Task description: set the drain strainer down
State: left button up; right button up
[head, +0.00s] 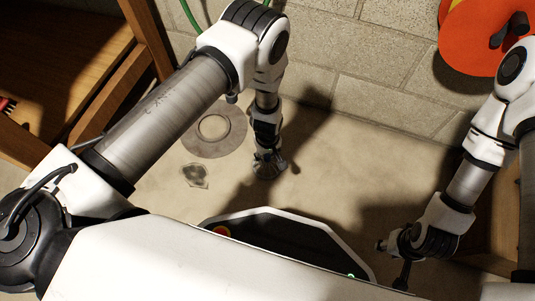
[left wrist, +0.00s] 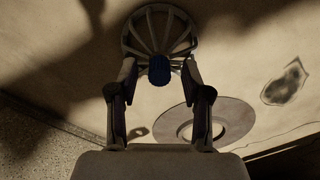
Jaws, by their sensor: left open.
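The drain strainer (left wrist: 158,27) is a grey ribbed basket with a blue knob (left wrist: 159,70), just beyond my left fingertips in the left wrist view. My left gripper (left wrist: 159,75) is open, with one finger on each side of the knob and gaps showing. In the head view my left gripper (head: 268,165) points down close to the floor, right of the drain; the strainer is hard to make out there. The round drain ring (head: 213,128) lies in the floor and also shows in the left wrist view (left wrist: 237,120). My right gripper (head: 395,248) is at the right, its fingers unclear.
A dark stain (head: 196,175) marks the floor near the drain. A wooden shelf (head: 80,60) stands at the left. A block wall (head: 350,60) runs behind, with an orange reel (head: 478,35) at the upper right. The floor between my grippers is clear.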

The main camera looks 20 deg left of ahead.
aim_at(267, 157)
pick_arm(q)
notch_tip(267, 157, up, 12)
jog(key=p, duration=1)
jog(key=shift+f, duration=0.1)
jog(key=s+a+r+m+y, duration=0.1)
jog(key=s+a+r+m, duration=0.15)
jog(key=s+a, duration=0.65)
jog(key=s+a+r+m, duration=0.1)
jog(key=s+r+m, duration=0.1)
jog(key=s, duration=0.4)
jog(key=s+a+r+m+h, duration=0.1)
jog(key=s+r+m, duration=0.2)
jog(key=s+r, duration=0.2)
jog(key=shift+s+a+m, duration=0.25)
jog(key=shift+s+m, duration=0.1)
jog(key=shift+s, duration=0.05)
jog(key=shift+f, duration=0.1)
